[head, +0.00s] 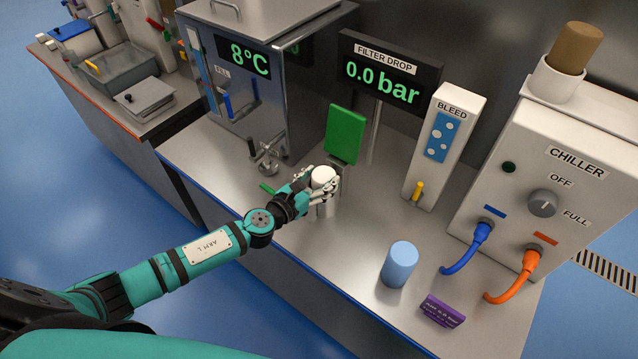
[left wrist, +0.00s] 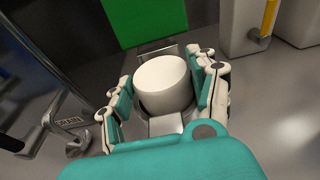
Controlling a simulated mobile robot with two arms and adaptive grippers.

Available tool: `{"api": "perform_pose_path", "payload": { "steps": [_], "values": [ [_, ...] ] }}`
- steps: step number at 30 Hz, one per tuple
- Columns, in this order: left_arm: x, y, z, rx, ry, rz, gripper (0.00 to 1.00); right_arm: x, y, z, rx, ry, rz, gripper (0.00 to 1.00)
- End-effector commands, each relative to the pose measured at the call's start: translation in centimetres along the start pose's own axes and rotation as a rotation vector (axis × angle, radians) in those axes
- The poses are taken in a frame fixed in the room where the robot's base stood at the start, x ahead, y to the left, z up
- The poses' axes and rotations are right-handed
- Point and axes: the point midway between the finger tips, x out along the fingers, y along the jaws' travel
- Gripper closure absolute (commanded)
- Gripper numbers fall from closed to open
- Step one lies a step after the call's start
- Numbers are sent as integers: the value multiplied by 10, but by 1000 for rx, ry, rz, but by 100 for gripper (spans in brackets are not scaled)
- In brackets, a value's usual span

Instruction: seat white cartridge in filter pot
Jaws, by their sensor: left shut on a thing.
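The white cartridge (head: 323,177) is upright between the fingers of my left gripper (head: 320,184), which is shut on it. In the left wrist view the cartridge (left wrist: 163,84) fills the space between the two fingers (left wrist: 160,95). The metal filter pot (head: 327,208) is directly below the cartridge in the head view, partly hidden by the hand. Part of its grey rim (left wrist: 166,124) shows around the cartridge's lower end in the left wrist view. How deep the cartridge sits in the pot cannot be told. My right gripper is not in view.
A green panel (head: 344,134) stands just behind the pot. A valve (head: 265,160) is to the left. The bleed box (head: 440,140) and chiller (head: 540,180) are to the right. A blue cylinder (head: 399,265) and a purple block (head: 443,311) stand near the front edge.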

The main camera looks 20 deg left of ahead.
Motion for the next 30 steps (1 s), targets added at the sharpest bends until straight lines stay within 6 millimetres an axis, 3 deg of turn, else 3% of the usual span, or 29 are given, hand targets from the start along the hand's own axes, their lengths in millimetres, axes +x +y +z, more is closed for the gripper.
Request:
{"api": "perform_pose_path", "payload": {
  "steps": [11,12,17,27,30],
  "values": [
    [1,1,-4,1,-3,1,98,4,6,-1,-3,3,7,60],
    [1,1,-5,1,-1,1,39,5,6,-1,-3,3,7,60],
    [1,0,-4,1,-1,1,18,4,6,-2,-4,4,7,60],
    [0,1,0,1,-1,1,17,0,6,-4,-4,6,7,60],
    [-10,1,-2,3,1,1,17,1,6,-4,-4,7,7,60]
  ]
}}
